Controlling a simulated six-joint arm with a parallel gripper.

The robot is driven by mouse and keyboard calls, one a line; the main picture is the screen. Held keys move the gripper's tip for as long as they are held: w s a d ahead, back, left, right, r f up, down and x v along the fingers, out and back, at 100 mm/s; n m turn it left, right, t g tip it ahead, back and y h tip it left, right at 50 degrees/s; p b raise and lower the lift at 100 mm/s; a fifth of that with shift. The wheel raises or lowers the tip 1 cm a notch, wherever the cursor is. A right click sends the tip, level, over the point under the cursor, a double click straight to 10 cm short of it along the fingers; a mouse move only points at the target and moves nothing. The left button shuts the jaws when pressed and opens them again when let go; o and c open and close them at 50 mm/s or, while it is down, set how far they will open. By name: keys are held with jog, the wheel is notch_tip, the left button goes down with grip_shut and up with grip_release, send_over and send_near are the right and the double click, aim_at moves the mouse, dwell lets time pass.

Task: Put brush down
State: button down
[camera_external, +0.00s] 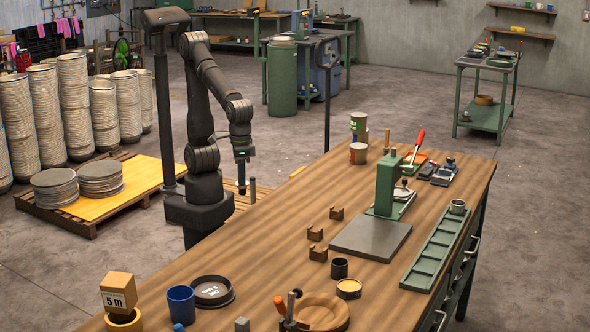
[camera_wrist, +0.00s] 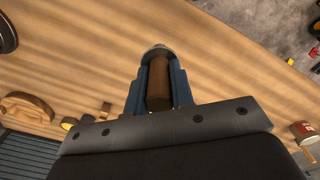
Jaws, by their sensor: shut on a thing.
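My gripper (camera_external: 241,160) hangs pointing down beside the far left edge of the wooden workbench (camera_external: 285,215). In the wrist view my gripper (camera_wrist: 158,75) is shut on the brush, whose brown handle (camera_wrist: 158,88) lies between the two blue-grey fingers. A grey rounded end (camera_wrist: 157,50) shows past the fingertips. The bristles cannot be made out. In the external view the brush is too small to tell apart from the gripper. The bench top shows below the brush in the wrist view, and I cannot see contact with it.
Small wooden rests (camera_external: 315,233) stand mid-bench, left of a grey plate (camera_external: 370,238) and a green press (camera_external: 385,185). Cans (camera_external: 358,154) stand at the back. A wooden dish (camera_external: 322,312), black dish (camera_external: 212,291) and blue mug (camera_external: 181,303) are in front. The bench's left strip is clear.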

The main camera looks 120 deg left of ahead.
jog(key=s+d+m, duration=0.3)
jog(key=s+d, duration=0.3)
jog(key=s, duration=0.5)
jog(key=shift+w+a+f, duration=0.85)
jog(key=shift+w+f, duration=0.75)
jog(key=shift+f, duration=0.35)
jog(key=shift+w+a+f, duration=0.85)
jog(key=shift+w+f, duration=0.75)
jog(key=shift+f, duration=0.4)
jog(key=shift+w+a+f, duration=0.85)
jog(key=shift+w+f, duration=0.75)
jog(key=shift+f, duration=0.35)
jog(key=shift+f, duration=0.1)
jog(key=c, duration=1.6)
grip_release()
jog(key=o, duration=0.4)
jog(key=shift+c, duration=0.2)
